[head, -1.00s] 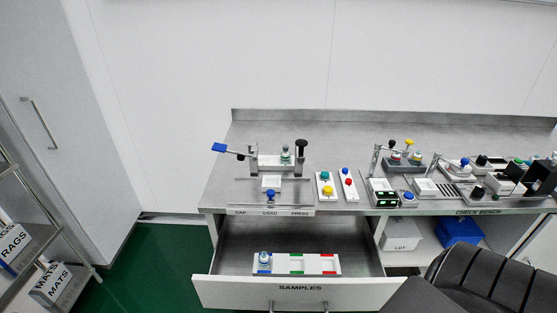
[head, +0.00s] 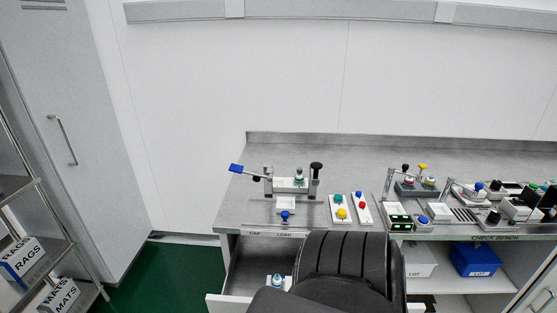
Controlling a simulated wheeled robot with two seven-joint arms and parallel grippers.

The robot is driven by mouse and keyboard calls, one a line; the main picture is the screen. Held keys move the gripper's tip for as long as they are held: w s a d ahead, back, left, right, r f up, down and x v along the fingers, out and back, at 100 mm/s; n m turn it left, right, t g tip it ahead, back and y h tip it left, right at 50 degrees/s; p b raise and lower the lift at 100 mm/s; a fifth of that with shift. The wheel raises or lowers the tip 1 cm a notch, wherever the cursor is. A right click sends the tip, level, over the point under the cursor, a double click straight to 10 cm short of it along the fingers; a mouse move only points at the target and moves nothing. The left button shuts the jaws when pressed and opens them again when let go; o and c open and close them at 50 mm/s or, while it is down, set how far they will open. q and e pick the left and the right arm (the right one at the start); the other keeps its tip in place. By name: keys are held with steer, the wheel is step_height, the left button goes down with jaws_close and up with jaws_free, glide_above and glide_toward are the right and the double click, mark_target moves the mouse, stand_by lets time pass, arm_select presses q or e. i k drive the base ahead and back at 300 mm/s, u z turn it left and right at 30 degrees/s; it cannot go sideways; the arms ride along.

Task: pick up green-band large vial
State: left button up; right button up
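A small vial with a greenish top (head: 299,175) stands upright in the clamp-like press fixture (head: 290,186) on the bench. It is too small to make out its band for sure. A vial with a blue and white top (head: 278,281) stands in the white sample tray (head: 269,288) in the open drawer (head: 240,285). My dark arm covers the rest of the tray. Neither gripper shows; only dark, ribbed links of my arm are seen in front of the drawer.
A blue-handled lever (head: 236,168) sticks out left of the fixture. Button plates (head: 340,209) lie to its right, with several check-bench devices (head: 415,187) further right. A blue bin (head: 476,260) stands on the shelf below. A rack (head: 60,265) is at far left.

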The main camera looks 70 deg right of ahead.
mark_target(298, 179)
steer(key=i, duration=1.7)
steer(key=z, duration=1.25)
steer(key=i, duration=0.8)
steer(key=z, duration=0.5)
steer(key=i, duration=1.3)
steer(key=z, duration=3.75)
